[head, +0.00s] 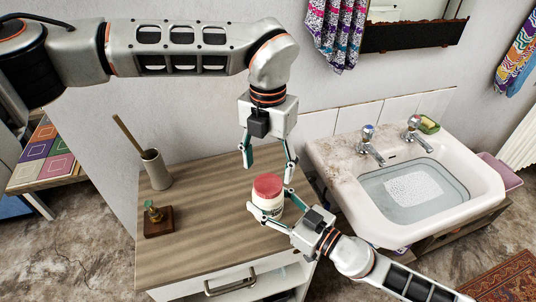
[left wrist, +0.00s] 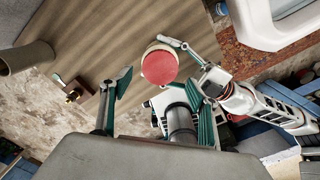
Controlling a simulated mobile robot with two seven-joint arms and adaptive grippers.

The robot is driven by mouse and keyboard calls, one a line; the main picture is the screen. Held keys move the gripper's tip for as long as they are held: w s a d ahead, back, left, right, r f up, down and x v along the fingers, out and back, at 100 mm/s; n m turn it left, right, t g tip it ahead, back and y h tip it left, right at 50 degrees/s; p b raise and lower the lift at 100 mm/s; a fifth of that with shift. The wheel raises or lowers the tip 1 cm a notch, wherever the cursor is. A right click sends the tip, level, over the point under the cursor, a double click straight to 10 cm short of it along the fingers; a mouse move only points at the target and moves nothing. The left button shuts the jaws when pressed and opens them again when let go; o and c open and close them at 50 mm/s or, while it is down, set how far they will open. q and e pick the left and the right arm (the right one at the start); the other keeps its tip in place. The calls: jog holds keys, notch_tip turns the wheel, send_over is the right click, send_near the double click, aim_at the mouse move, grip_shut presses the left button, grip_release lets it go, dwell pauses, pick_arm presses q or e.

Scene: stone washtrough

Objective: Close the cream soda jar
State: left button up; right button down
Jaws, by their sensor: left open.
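The cream soda jar (head: 265,211) is a pale jar upright near the right front of the wooden cabinet top. Its red lid (head: 267,185) sits on its mouth; I cannot tell whether it is screwed tight. The lid also shows in the left wrist view (left wrist: 159,66). My left gripper (head: 268,163) points down from above, open and empty, its fingertips just above and behind the lid. My right gripper (head: 271,204) reaches in from the lower right, its fingers on both sides of the jar's body, seemingly closed on it.
A white basin (head: 410,190) with two taps is at the right. The wall is close behind.

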aim_at(268, 183)
pick_arm(q)
jog(key=shift+f, duration=2.55)
jog(key=shift+c, duration=0.2)
jog(key=c, duration=1.1)
jog(key=o, duration=1.3)
notch_tip(268, 183, up, 12)
jog(key=shift+r, duration=0.1)
